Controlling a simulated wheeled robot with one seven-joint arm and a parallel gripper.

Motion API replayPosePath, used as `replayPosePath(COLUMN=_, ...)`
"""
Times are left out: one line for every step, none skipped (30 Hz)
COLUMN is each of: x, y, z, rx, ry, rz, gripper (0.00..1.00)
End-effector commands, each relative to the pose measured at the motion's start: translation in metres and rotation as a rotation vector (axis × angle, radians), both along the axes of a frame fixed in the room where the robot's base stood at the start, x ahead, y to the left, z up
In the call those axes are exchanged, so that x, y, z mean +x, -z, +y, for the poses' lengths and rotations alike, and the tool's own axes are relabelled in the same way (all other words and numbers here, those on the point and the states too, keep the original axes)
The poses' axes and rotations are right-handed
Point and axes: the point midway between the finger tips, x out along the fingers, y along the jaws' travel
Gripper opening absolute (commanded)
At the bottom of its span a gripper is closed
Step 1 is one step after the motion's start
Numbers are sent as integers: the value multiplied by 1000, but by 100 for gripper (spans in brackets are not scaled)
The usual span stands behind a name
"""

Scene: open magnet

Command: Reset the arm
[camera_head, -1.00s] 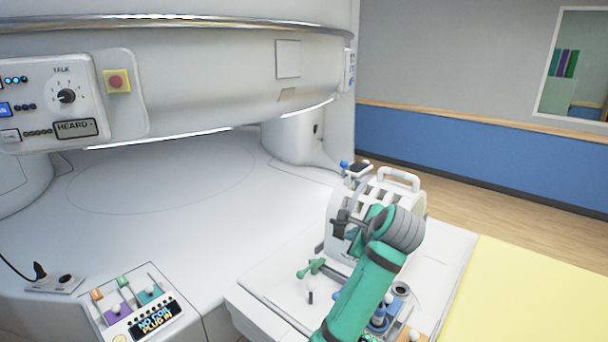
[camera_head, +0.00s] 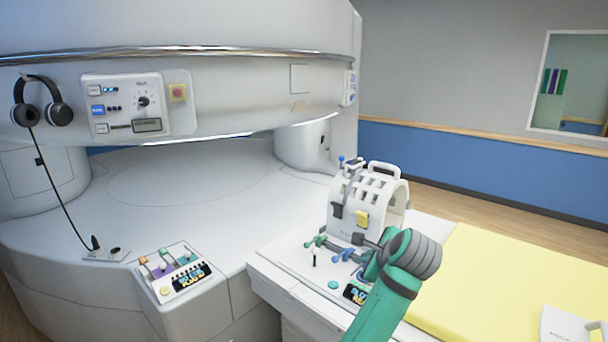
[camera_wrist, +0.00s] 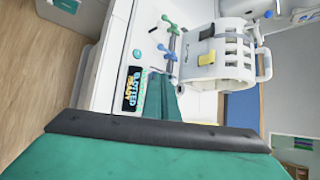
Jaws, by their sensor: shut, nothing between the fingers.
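My green arm (camera_head: 385,300) rises from the bottom of the head view and bends at a dark grey ribbed joint (camera_head: 424,252).
The coil stands on a white table end with green (camera_head: 316,241) and blue (camera_head: 343,255) handled pieces beside it. A yellow pad (camera_head: 480,270) lies to the right. The big white scanner (camera_head: 200,70) fills the left, with headphones (camera_head: 58,112) hanging on it.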

Motion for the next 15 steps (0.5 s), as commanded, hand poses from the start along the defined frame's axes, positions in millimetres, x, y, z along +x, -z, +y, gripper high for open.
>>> replayPosePath(x=0, y=5, z=0, rx=-9, ry=0, rz=1, gripper=0)
replayPosePath(x=0, y=9, z=-1, rx=-18, ry=0, rz=1, gripper=0)
replayPosePath(x=-1, y=14, z=-2, rx=-30, ry=-1, rz=-1, gripper=0)
replayPosePath(x=-1, y=18, z=-3, rx=-41, ry=-2, rz=0, gripper=0)
replayPosePath(x=-1, y=21, z=-3, rx=-51, ry=-2, rz=-3, gripper=0)
replayPosePath(x=-1, y=25, z=-3, rx=-63, ry=-2, rz=-5, gripper=0)
replayPosePath(x=-1, y=30, z=-4, rx=-75, ry=-5, rz=-5, gripper=0)
replayPosePath(x=-2, y=34, z=-4, rx=-86, ry=-6, rz=-6, gripper=0)
replayPosePath(x=-2, y=39, z=-4, rx=-102, ry=-9, rz=-9, gripper=0)
replayPosePath(x=-2, y=44, z=-4, rx=-113, ry=-11, rz=-8, gripper=0)
replayPosePath(x=-3, y=49, z=-4, rx=-125, ry=-12, rz=-10, gripper=0)
replayPosePath(x=-3, y=56, z=-5, rx=-144, ry=-15, rz=-12, gripper=0)
replayPosePath(x=-4, y=61, z=-6, rx=-157, ry=-17, rz=-12, gripper=0)
replayPosePath(x=-5, y=66, z=-7, rx=-172, ry=-18, rz=-14, gripper=0)
replayPosePath(x=-6, y=73, z=-8, rx=-194, ry=-21, rz=-16, gripper=0)
